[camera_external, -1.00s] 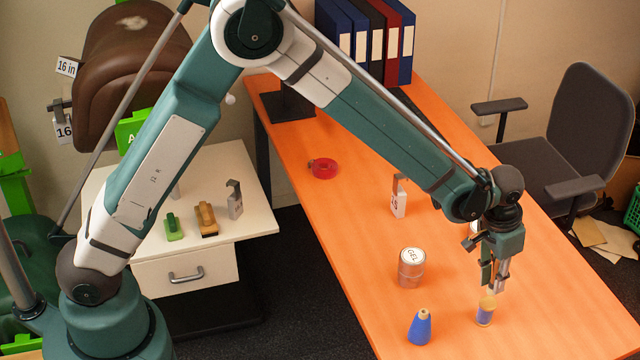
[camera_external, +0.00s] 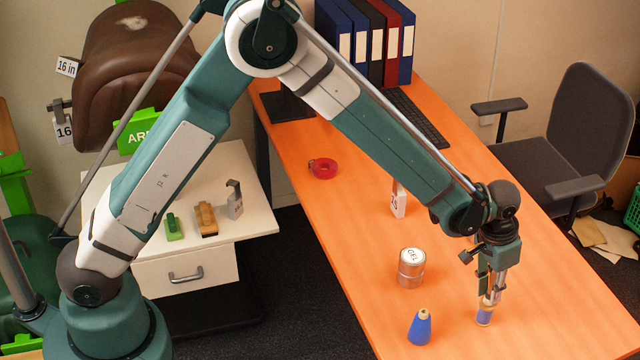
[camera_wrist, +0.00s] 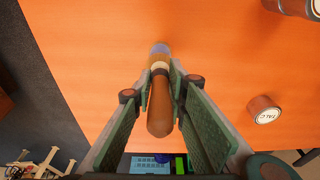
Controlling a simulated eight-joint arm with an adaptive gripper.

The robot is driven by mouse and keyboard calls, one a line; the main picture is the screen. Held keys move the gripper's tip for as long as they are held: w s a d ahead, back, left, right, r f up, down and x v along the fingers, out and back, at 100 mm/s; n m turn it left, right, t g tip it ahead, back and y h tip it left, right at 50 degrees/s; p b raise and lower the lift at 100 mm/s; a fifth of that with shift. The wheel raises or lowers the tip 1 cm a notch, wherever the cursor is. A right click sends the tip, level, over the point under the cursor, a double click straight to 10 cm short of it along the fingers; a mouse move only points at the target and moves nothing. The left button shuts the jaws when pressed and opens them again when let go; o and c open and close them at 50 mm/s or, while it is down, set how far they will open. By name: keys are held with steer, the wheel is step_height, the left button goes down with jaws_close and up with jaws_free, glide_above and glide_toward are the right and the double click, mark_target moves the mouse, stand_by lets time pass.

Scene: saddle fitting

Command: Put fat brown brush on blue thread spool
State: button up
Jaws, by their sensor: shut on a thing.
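My gripper (camera_external: 491,296) is low over the front right of the orange table and is shut on the fat brown brush (camera_wrist: 160,118). In the wrist view its rounded brown end points towards the camera between the pads, with a pale band further along. The brush is mostly hidden by the fingers in the external view.
A blue cone with a tan tip (camera_external: 420,328) stands to the left on the table (camera_external: 550,310). A GEL can (camera_external: 411,268) stands behind it. A TALC container (camera_wrist: 264,110) is right of my gripper in the wrist view. Free table lies to the right.

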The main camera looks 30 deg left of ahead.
mark_target(507, 278)
steer(key=shift+f, duration=0.1)
steer(key=o, duration=0.9)
steer(key=shift+r, duration=0.2)
steer(key=shift+s+a+r+p, duration=0.15)
steer(key=shift+s+a+r, duration=0.05)
steer(key=shift+r, duration=1.75)
steer(key=shift+s+a+r+p, duration=0.2)
steer(key=shift+s+a+r, duration=0.05)
steer(key=shift+r, duration=1.75)
steer(key=shift+s+a+r+p, duration=0.15)
steer(key=shift+s+a+r, duration=0.05)
steer(key=shift+r, duration=1.75)
